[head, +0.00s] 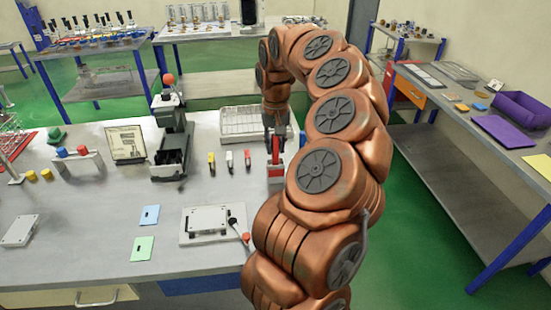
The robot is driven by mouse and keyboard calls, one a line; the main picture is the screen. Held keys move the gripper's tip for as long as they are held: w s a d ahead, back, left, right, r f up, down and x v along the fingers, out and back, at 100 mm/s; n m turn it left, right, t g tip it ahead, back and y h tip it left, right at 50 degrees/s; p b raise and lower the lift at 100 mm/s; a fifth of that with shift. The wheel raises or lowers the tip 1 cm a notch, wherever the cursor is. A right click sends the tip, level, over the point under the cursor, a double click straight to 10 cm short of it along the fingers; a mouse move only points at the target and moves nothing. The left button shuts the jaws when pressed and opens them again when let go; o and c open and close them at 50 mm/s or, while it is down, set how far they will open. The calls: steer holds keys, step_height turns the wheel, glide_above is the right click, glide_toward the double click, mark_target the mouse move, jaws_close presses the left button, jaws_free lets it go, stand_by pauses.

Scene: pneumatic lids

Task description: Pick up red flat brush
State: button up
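A thin red upright thing (275,150), which looks like the red flat brush, shows right under my gripper near the right end of the grey workbench. Its lower part stands at a small pale block or holder (276,174) with red on it. My gripper (271,138) points down with its dark fingers at the top of the red thing. The fingers are small here and partly merge with it, so I cannot tell whether they touch it or are closed.
The workbench (90,215) holds several small coloured markers (229,160) left of my gripper, a wire basket (240,122) behind it, and a black-and-grey press (172,140). A grey plate device (207,220) lies in front. My arm covers the bench's right end.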

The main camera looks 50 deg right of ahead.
jaws_close()
